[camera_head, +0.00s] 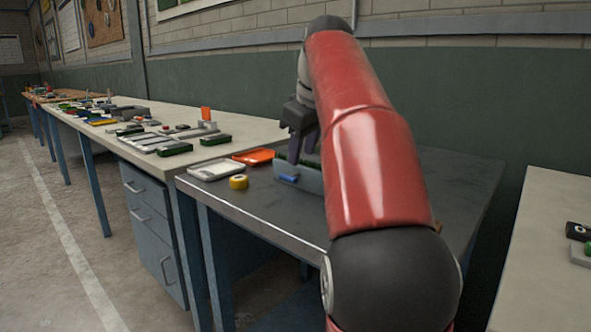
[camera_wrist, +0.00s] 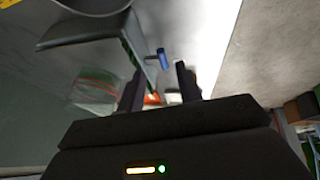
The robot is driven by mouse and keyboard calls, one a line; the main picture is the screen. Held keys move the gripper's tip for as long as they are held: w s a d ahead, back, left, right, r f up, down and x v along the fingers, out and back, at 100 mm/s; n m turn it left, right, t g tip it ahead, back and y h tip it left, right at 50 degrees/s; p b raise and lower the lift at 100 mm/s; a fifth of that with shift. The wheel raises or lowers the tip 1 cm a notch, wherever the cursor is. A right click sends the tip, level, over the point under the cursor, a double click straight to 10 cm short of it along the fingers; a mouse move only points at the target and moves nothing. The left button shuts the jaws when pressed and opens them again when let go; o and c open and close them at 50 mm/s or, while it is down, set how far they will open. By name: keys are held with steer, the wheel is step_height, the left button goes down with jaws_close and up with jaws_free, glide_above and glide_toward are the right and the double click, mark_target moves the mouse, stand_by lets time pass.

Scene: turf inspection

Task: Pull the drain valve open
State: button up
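A blue drain valve handle (camera_head: 288,178) sticks out from the lower front of a grey box (camera_head: 312,180) on the dark table. Green turf shows at the box's top. In the wrist view the blue handle (camera_wrist: 162,58) stands out from the grey box wall (camera_wrist: 95,30). My gripper (camera_head: 302,157) hangs above the box and handle, partly hidden by my red arm. In the wrist view the two fingers (camera_wrist: 160,85) are spread apart with nothing between them. The handle appears beyond the fingertips, apart from them. My arm hides the box's right part.
A yellow tape roll (camera_head: 238,182), a white tray (camera_head: 214,170) and an orange tray (camera_head: 254,157) lie left of the box. The front of the dark table (camera_head: 270,217) is clear. A long cluttered bench (camera_head: 240,128) stands at left, a pale bench (camera_head: 545,240) at right.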

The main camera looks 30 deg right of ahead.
mark_target(296, 178)
steer(key=b+x, duration=0.1)
steer(key=x, duration=0.5)
steer(key=shift+f+b, duration=0.3)
jaws_close()
